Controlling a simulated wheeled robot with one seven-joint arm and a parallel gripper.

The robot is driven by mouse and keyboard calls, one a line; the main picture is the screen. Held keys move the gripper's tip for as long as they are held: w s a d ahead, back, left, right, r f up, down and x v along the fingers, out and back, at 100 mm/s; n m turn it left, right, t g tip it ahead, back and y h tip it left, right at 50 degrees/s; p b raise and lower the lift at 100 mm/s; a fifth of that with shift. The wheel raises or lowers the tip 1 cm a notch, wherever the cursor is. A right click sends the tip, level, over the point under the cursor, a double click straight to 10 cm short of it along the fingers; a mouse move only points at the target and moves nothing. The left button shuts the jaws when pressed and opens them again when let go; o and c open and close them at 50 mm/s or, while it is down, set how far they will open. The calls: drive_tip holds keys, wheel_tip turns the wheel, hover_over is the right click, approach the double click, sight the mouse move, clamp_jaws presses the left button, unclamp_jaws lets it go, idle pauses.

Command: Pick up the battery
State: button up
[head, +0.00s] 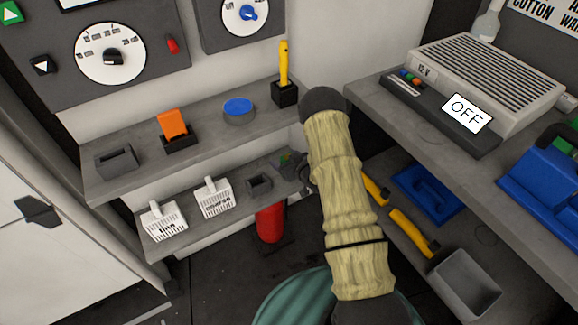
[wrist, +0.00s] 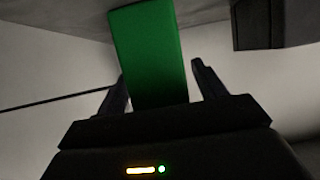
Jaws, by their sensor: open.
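A green block, which looks like the battery (wrist: 148,55), stands upright and slightly tilted in the wrist view. My gripper (wrist: 159,72) is open, with one dark finger on each side of the block's lower part. A gap shows between the block and the right finger; the left finger is close to or touching its edge. I cannot tell how deep the block sits between them. In the head view my gripper (head: 293,162) is at the right end of the lower shelf, mostly hidden by my arm, with only a small bit of green showing.
The lower shelf (head: 225,218) also holds two white labelled baskets (head: 214,198) and a small dark holder (head: 259,184). The upper shelf (head: 205,143) is just above my gripper. A dark block (wrist: 262,22) hangs at the wrist view's upper right. The right-hand bench (head: 375,90) is close by.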

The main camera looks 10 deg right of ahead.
idle(0.4)
drive_tip(key=c, duration=1.3)
drive_tip(key=shift+o, duration=0.2)
drive_tip(key=shift+r, duration=0.15)
wheel_tip(320, 180, up, 10)
drive_tip(key=p, duration=0.1)
